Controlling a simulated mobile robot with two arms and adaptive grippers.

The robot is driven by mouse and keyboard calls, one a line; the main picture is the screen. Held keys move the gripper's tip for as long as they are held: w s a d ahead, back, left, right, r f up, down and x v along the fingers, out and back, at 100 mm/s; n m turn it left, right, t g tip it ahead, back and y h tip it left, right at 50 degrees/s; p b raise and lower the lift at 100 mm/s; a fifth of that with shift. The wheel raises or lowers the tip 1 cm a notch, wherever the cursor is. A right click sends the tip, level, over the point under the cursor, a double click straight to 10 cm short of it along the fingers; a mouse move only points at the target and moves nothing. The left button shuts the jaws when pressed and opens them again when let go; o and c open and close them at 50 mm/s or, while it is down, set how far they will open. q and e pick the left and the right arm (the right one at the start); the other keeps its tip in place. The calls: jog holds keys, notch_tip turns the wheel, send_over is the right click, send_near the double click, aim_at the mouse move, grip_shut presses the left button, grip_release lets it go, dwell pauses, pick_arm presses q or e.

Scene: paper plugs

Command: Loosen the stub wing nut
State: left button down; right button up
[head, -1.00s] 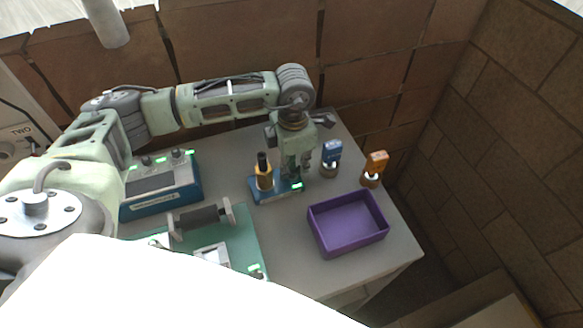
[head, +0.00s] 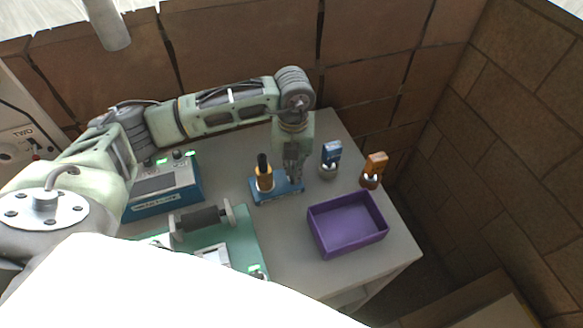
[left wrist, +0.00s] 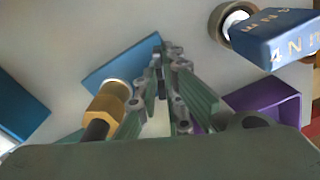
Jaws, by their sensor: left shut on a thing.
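My left gripper (head: 292,178) points down over the right end of a small blue base (head: 262,197). Its fingers are closed together there, and they also show in the left wrist view (left wrist: 166,52). They hide the stub wing nut between their tips. The blue base also shows in the left wrist view (left wrist: 118,65), to the left of the fingertips. A gold collar with a black top (head: 264,178) stands upright on the base, left of the gripper and apart from it. My right gripper is not in view.
A blue tagged plug (head: 331,153) and an orange tagged plug (head: 374,168) stand to the right. An empty purple tray (head: 322,241) sits in front of them. A blue-grey device (head: 165,200) and a green board with a dark roller (head: 202,217) are at left.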

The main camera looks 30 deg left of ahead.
aim_at(293, 169)
pick_arm(q)
jog(key=n+p, duration=0.1)
jog(key=n, duration=0.5)
jog(key=shift+r, duration=0.1)
jog(key=n+p, duration=0.1)
jog(key=n, duration=0.2)
jog(key=shift+n+p, duration=0.3)
jog(key=n+p, duration=0.1)
jog(key=n, duration=0.2)
jog(key=shift+n, duration=0.4)
jog(key=c, duration=2)
grip_release()
jog(key=shift+r+p, duration=1.6)
jog(key=shift+r, duration=0.35)
